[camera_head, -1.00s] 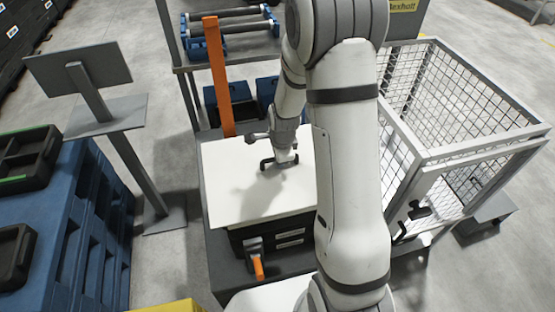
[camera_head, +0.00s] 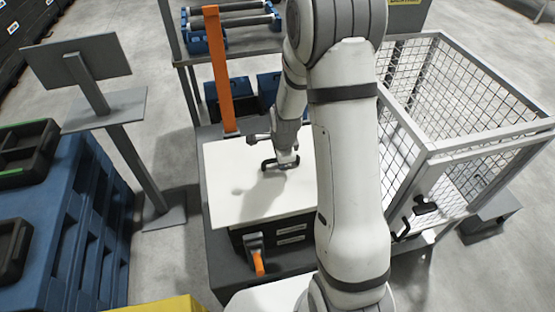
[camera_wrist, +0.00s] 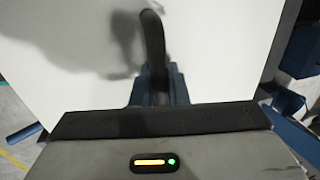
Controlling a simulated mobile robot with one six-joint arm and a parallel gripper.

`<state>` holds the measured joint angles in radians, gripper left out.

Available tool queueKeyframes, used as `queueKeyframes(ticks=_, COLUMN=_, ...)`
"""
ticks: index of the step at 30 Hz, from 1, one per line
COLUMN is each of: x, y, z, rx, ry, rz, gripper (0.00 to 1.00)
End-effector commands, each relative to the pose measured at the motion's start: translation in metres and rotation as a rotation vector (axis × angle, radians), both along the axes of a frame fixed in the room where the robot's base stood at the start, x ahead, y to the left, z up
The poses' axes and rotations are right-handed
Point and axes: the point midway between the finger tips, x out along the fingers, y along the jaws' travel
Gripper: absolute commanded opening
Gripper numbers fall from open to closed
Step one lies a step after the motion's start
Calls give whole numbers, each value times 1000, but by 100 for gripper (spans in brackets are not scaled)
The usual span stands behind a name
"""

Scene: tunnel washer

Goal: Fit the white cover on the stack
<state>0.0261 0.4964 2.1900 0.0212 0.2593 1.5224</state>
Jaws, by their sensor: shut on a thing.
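The white cover (camera_head: 240,199) is a flat white panel with a dark handle (camera_head: 281,163) on top. My gripper (camera_head: 284,156) is shut on that handle, which also shows in the wrist view (camera_wrist: 152,45). The stack (camera_head: 292,238) is of dark crates with pale labels on its front, directly under the cover. The cover lies over the stack and overhangs it at the left and front. Whether the cover touches the stack or hovers slightly above it I cannot tell. The stack's top is hidden.
An orange post (camera_head: 218,70) stands behind the cover, and an orange-handled clamp (camera_head: 258,262) sits in front of the stack. A wire-mesh cage (camera_head: 455,110) stands at right. A blue crate stack (camera_head: 75,220) and a grey sign stand (camera_head: 130,160) are at left.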

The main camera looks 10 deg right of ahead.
Motion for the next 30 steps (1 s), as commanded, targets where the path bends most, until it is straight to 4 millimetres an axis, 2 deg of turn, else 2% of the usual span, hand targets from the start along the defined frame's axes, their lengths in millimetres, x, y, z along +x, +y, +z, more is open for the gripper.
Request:
queueKeyframes(ticks=3, x=0, y=0, z=1, rx=0, ry=-1, rz=0, gripper=0)
queueKeyframes(ticks=4, x=0, y=0, z=1, rx=0, ry=-1, rz=0, gripper=16)
queueKeyframes(ticks=13, x=0, y=0, z=0, rx=0, ry=-1, rz=-1, gripper=39)
queueKeyframes(ticks=22, x=-1, y=-1, z=5, rx=0, ry=-1, rz=-1, gripper=39)
queueKeyframes(ticks=30, x=-8, y=-1, z=47, rx=0, ry=-6, rz=-1, gripper=39)
